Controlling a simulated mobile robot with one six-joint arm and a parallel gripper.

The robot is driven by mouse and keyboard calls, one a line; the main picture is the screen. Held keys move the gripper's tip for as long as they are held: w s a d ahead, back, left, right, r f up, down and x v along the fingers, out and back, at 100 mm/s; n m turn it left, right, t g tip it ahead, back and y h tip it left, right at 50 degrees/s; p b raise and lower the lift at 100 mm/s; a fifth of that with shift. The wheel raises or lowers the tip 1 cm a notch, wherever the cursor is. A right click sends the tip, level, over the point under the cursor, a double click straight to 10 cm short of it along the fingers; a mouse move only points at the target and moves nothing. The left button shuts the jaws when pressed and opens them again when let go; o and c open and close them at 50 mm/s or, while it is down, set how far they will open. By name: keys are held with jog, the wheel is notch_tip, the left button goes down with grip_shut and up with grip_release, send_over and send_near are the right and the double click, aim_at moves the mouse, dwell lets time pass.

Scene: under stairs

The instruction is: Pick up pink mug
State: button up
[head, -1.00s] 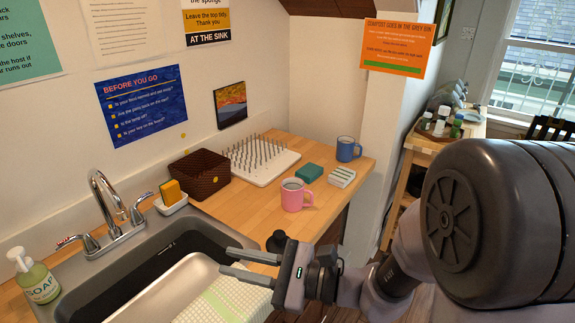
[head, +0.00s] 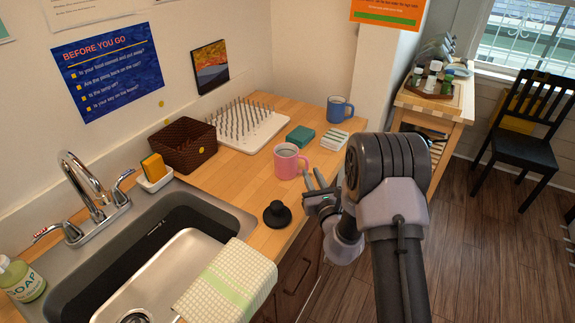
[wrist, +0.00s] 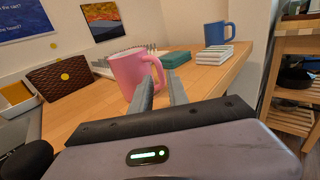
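The pink mug (head: 287,161) stands upright on the wooden counter, its handle toward my gripper. It also shows in the wrist view (wrist: 128,72), handle on the right. My gripper (head: 313,174) is at the counter's right edge, just right of the mug. In the wrist view my gripper (wrist: 161,80) has two fingers apart, pointing at the handle, with a gap between them. The left fingertip overlaps the lower handle in that view. I cannot tell whether it touches.
A black knobbed disc (head: 277,214) lies in front of the mug. Behind are a green block (head: 300,136), a striped stack (head: 334,140), a blue mug (head: 340,109), a spiked drying rack (head: 272,133) and a brown basket (head: 183,146). The sink (head: 90,276) is left, with a checked towel (head: 228,284).

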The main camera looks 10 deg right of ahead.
aim_at(307, 167)
jog(key=w, duration=0.4)
jog(key=shift+a+f+b, duration=0.15)
jog(key=shift+a+b, duration=0.1)
jog(key=shift+b, duration=0.15)
grip_shut()
dwell(0.9)
